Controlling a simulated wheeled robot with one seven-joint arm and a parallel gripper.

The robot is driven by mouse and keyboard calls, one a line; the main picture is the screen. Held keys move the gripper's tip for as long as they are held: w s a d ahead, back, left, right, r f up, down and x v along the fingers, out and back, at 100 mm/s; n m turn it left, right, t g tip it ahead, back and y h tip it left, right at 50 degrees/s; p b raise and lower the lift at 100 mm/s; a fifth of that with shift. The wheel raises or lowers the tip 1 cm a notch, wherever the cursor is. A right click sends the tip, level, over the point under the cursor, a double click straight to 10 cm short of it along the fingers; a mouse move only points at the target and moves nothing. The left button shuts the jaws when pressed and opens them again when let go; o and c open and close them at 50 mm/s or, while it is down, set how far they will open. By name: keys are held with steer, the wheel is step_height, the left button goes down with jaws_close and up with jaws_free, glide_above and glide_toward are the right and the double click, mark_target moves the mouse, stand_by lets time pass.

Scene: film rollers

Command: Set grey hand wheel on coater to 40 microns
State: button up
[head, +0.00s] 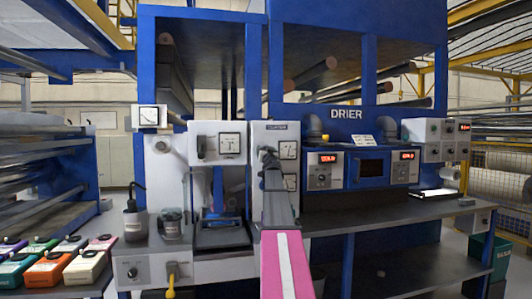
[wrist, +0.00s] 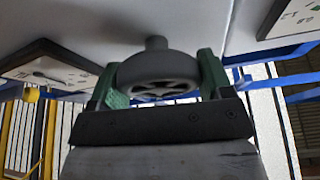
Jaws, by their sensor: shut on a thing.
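In the wrist view, a grey spoked hand wheel (wrist: 150,75) sits on a short shaft that runs to a pale panel. My gripper (wrist: 158,82) has its green-padded fingers on either side of the wheel's rim, shut on it. In the head view, my gripper (head: 268,158) is at the upper part of the pale coater panel (head: 262,132) and mostly hides the wheel. A white dial (head: 289,150) is just right of it, and a second dial (head: 291,182) is lower. Parts of two dials also show in the wrist view; the setting is not readable.
Left of the panel is a white box with a gauge (head: 231,142). The drier (head: 367,168) with red displays is to the right, above a grey bench (head: 390,208). Coloured boxes (head: 52,268) stand at the lower left. Blue posts flank the machine.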

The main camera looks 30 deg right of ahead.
steer(key=shift+n, duration=0.4)
steer(key=n+y, duration=0.1)
steer(key=n, duration=0.2)
steer(key=n+y, duration=0.2)
steer(key=n, duration=0.1)
steer(key=shift+t, duration=0.4)
steer(key=shift+a+n+g+y, duration=0.15)
steer(key=shift+n+y, duration=0.5)
steer(key=shift+n, duration=0.6)
steer(key=shift+d+n+g+y, duration=0.1)
steer(key=shift+n+y, duration=0.6)
steer(key=shift+n, duration=0.6)
steer(key=shift+a+n+g+y, duration=0.15)
steer(key=shift+n+y, duration=0.5)
steer(key=shift+n, duration=0.6)
steer(key=shift+f, duration=0.1)
steer(key=o, duration=0.9)
steer(key=shift+o, duration=0.2)
steer(key=v, duration=1)
steer(key=shift+s, duration=0.35)
